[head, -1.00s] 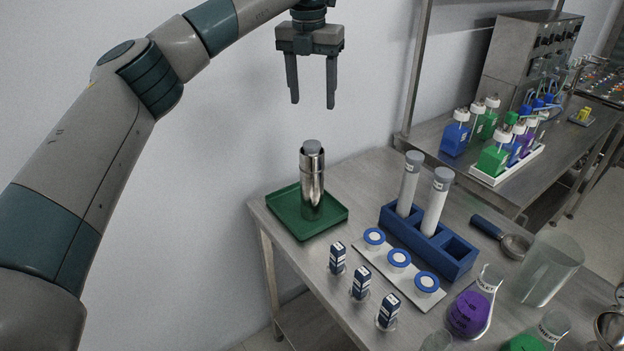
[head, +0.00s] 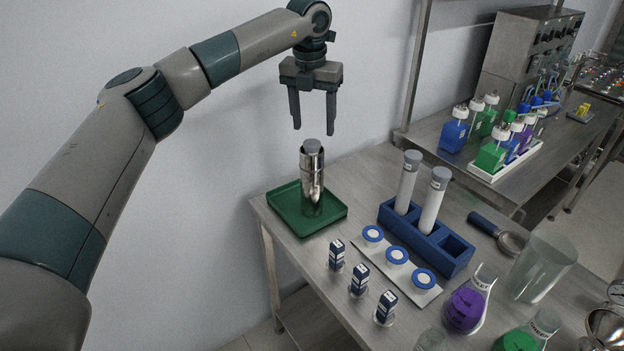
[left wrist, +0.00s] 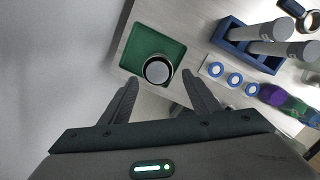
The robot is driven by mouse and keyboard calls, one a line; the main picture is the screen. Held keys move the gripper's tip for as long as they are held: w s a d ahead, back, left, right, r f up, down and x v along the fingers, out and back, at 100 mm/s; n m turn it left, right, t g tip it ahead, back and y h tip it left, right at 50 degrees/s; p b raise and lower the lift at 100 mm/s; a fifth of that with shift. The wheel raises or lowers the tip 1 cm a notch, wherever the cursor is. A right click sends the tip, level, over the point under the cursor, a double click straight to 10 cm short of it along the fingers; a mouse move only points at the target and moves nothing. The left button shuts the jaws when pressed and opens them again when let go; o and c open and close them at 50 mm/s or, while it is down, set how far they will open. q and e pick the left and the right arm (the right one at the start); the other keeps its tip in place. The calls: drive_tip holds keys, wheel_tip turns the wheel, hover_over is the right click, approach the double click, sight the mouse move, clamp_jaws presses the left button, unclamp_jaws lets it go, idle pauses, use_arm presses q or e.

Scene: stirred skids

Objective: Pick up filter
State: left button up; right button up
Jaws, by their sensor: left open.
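A steel cylinder (head: 313,190) stands upright on a green tray (head: 333,222), with a grey cap (head: 312,146) in its top. Two pale filter tubes with similar grey caps, a left one (head: 406,184) and a right one (head: 433,205), stand in a blue rack (head: 452,262). I cannot tell which of these the task means by filter. My left gripper (head: 313,130) is open and empty, pointing down just above the capped cylinder. In the left wrist view, the cylinder (left wrist: 158,71) shows between and beyond the fingertips. My right gripper is out of view.
A white plate (head: 421,292) with blue-ringed discs and several small dark blue boxes (head: 359,276) lie before the rack. A flask of purple liquid (head: 466,308) and a clear beaker (head: 542,268) stand at right. A wall rises behind the tray.

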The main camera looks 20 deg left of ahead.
sight(312, 143)
use_arm(q)
drive_tip(key=shift+a+f+p, duration=0.15)
drive_tip(key=shift+f+p, duration=0.45)
drive_tip(key=shift+f, duration=0.1)
wheel_tip(312, 143, down, 2)
drive_tip(key=shift+a+f+p, duration=0.1)
drive_tip(key=shift+a+p, duration=0.05)
drive_tip(key=shift+p, duration=0.4)
drive_tip(key=shift+w+f, duration=0.15)
drive_tip(key=shift+f, duration=0.55)
drive_tip(key=shift+c, duration=0.5)
clamp_jaws()
drive_tip(key=shift+r, duration=0.2)
